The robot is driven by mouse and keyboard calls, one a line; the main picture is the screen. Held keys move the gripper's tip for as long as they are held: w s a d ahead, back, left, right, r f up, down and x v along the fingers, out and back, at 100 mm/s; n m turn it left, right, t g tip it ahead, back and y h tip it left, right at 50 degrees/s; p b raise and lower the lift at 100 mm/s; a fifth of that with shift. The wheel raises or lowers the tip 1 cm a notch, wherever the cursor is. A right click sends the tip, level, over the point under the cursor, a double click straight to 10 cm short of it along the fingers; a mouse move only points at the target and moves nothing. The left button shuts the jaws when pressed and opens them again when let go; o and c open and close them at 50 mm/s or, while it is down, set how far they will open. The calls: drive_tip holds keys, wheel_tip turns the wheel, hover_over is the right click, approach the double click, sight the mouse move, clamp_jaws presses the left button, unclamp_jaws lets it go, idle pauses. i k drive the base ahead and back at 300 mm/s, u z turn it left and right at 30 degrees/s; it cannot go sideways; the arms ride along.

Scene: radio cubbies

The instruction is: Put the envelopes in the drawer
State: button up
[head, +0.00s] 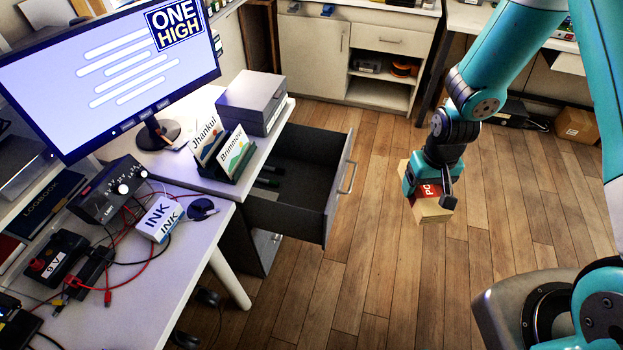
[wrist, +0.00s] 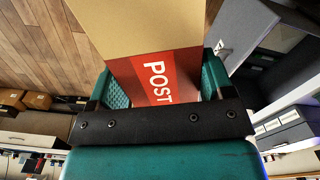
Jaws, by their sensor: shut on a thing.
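My gripper (head: 428,188) is shut on a tan bundle of envelopes (head: 431,211) with a red band. In the wrist view the envelopes (wrist: 140,28) sit between the teal fingers, and the red band reads POST. The grey drawer (head: 287,218) is pulled open under the desk, left of my gripper in the head view. My gripper and the envelopes are apart from it, over the floor. A few dark green things lie in the drawer's back part. The drawer also shows at the upper right of the wrist view (wrist: 235,25).
On the desk above the drawer stand a card holder (head: 230,165) with two cards and a grey box (head: 251,100). A monitor (head: 110,75), an INK box (head: 159,218) and cabled devices fill the left. Open wooden floor (head: 370,270) lies between the drawer and my arm.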

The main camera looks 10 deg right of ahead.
sight(310, 197)
drive_tip(key=i, duration=0.9)
drive_tip(key=u, duration=0.45)
